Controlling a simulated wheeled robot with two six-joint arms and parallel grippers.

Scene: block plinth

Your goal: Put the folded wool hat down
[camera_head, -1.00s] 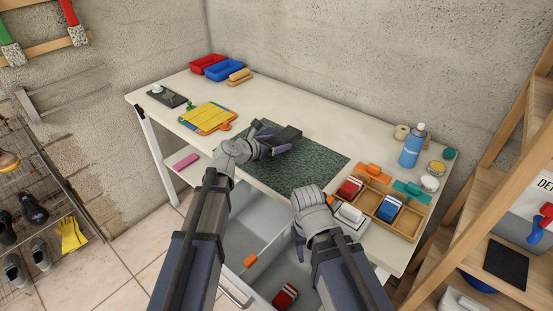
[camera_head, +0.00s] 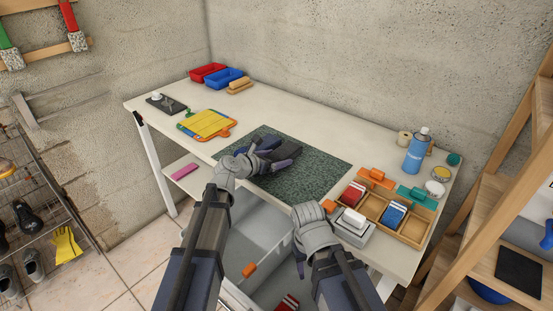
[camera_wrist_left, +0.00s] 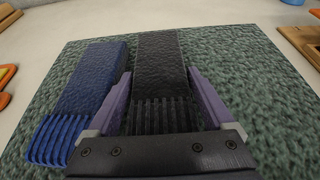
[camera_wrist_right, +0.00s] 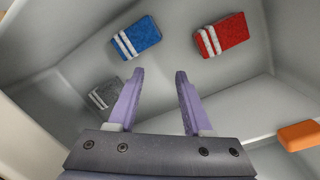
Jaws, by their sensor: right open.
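The dark, near-black folded wool hat (camera_head: 287,151) has a ribbed end and lies at the green mat (camera_head: 318,176) on the worktop. In the left wrist view the hat (camera_wrist_left: 161,70) fills the space between my left fingers (camera_wrist_left: 160,85), which press along both its sides. My left gripper (camera_head: 265,160) is low over the mat; whether the hat's underside touches it is hard to tell. A blue folded knit item (camera_wrist_left: 85,85) with a fringed end lies beside the hat on the mat. My right gripper (camera_wrist_right: 160,80) is open and empty above an open grey drawer.
The drawer (camera_head: 262,232) holds blue (camera_wrist_right: 136,38), red (camera_wrist_right: 222,35) and grey (camera_wrist_right: 104,93) striped blocks and an orange one (camera_wrist_right: 299,135). The front right of the mat is clear.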

